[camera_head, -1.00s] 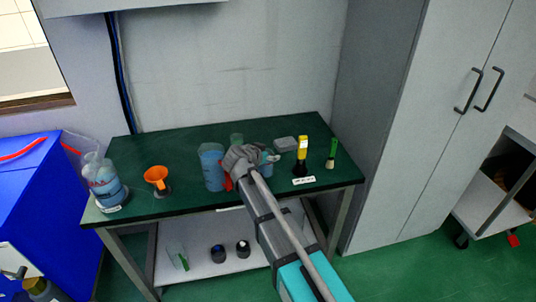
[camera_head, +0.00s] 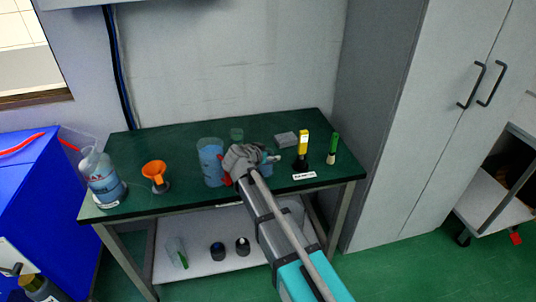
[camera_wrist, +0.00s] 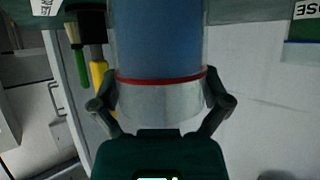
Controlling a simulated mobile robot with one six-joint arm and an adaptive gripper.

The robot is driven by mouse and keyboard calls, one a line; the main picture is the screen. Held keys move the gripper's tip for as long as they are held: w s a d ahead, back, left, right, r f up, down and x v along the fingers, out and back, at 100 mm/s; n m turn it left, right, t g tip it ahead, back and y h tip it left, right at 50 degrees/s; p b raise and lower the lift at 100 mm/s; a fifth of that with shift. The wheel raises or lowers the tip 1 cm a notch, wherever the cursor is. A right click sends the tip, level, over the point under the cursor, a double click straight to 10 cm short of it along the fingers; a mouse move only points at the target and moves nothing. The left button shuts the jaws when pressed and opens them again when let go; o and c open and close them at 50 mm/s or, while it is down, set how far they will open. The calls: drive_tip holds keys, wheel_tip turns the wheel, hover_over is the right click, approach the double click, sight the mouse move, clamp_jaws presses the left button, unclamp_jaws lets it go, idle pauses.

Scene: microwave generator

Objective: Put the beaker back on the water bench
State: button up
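A clear beaker with blue liquid and a red line near the liquid's top (camera_wrist: 160,50) fills the middle of the wrist view, which is upside down. My gripper (camera_wrist: 162,88) has one finger on each side of it, at its walls, and looks closed on it.
An orange funnel (camera_head: 154,172) and a wash bottle (camera_head: 102,180) are farther left. A yellow-topped item (camera_head: 303,145) and a green-handled brush (camera_head: 333,148) stand to the right. A grey box (camera_head: 285,138) lies behind.

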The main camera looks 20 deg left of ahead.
drive_tip(key=shift+r, duration=0.1)
idle(0.3)
drive_tip(key=shift+r, duration=0.15)
drive_tip(key=p+v, duration=0.6)
drive_tip(key=v, duration=0.6)
drive_tip(key=shift+d, duration=0.1)
idle(0.6)
